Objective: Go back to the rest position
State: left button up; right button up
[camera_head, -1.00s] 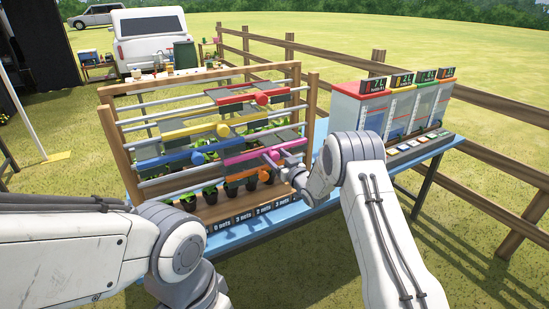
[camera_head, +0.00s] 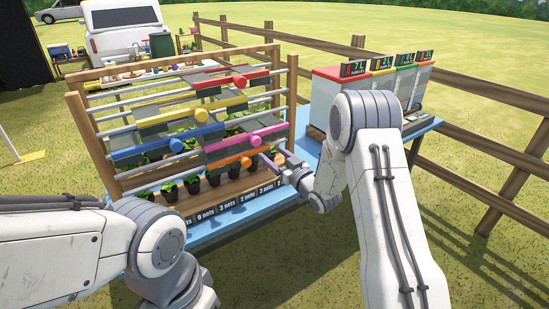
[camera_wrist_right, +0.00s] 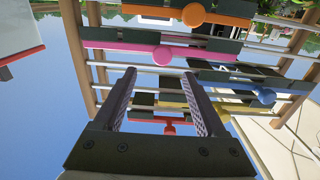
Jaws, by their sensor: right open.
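My right gripper (camera_head: 273,158) is open and empty at the right front of a wooden rack (camera_head: 80,135), just right of and below a pink handle (camera_head: 255,141). In the right wrist view, its two fingers (camera_wrist_right: 160,78) stand apart with nothing between them. They point toward the rack, and the pink handle (camera_wrist_right: 162,57) shows beyond the tips, seemingly apart from them. My left arm comes in from the left and bends down at the lower edge; its gripper is out of the picture.
The rack holds coloured sliding bars with red (camera_head: 240,80), yellow, blue and orange handles above several potted plants (camera_head: 168,191). It stands on a blue table (camera_head: 215,233). Dispensers with displays (camera_head: 325,85) stand to the right. A wooden fence (camera_head: 480,135) runs behind.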

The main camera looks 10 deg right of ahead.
jog(key=s+a+r+n+g+h, duration=0.1)
jog(key=s+a+g+h, duration=0.2)
jog(key=s+a+g, duration=0.8)
jog(key=s+a+n+g+h, duration=0.1)
jog(key=s+g, duration=0.5)
jog(key=s, duration=2.8)
jog(key=shift+s+r+n+h, duration=0.2)
jog(key=shift+r+n+h, duration=0.05)
jog(key=shift+n+h, duration=0.4)
